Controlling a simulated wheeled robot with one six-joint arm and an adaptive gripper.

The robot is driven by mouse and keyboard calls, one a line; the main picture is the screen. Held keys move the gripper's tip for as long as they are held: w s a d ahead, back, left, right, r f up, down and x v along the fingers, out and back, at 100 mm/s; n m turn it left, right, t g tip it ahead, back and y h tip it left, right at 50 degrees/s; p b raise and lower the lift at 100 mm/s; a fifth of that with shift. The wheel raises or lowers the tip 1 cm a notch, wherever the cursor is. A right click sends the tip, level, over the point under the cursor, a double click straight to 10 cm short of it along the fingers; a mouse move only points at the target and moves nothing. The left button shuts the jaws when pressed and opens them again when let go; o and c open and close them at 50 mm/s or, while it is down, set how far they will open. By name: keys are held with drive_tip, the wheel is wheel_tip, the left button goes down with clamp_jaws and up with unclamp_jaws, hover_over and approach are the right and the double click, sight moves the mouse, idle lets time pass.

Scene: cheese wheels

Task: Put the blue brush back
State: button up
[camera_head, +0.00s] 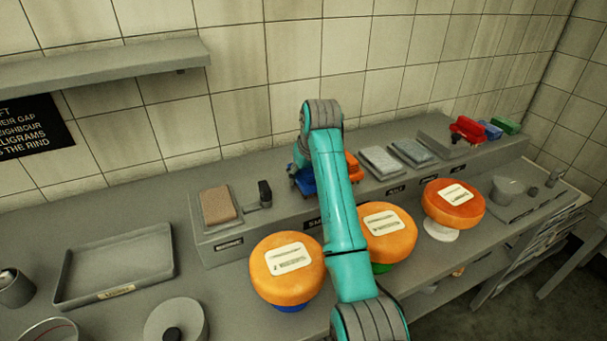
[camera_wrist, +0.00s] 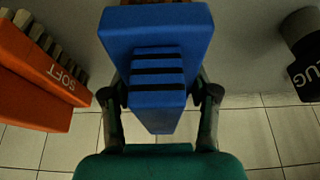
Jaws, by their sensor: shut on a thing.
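The blue brush (camera_wrist: 160,30) fills the middle of the wrist view, with dark bands across its near face. My gripper (camera_wrist: 160,96) is shut on it, one finger at each side. In the head view the blue brush (camera_head: 305,183) shows at the left edge of my arm, at the raised grey shelf (camera_head: 225,242); my gripper is mostly hidden there. I cannot tell whether the brush touches the shelf. An orange brush marked SOFT (camera_wrist: 45,75) lies left in the wrist view; an orange piece (camera_head: 352,168) shows just right of my arm.
A black plug (camera_head: 265,193) and brown brick (camera_head: 218,205) sit left on the shelf, grey pads (camera_head: 381,162) to the right. Red (camera_head: 467,128), blue (camera_head: 490,130) and green (camera_head: 507,125) blocks sit at the far right. Orange cheese wheels (camera_head: 287,268) stand in front. A tray (camera_head: 115,265) lies left.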

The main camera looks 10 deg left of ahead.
drive_tip(key=shift+f, duration=0.1)
drive_tip(key=o, duration=1.1)
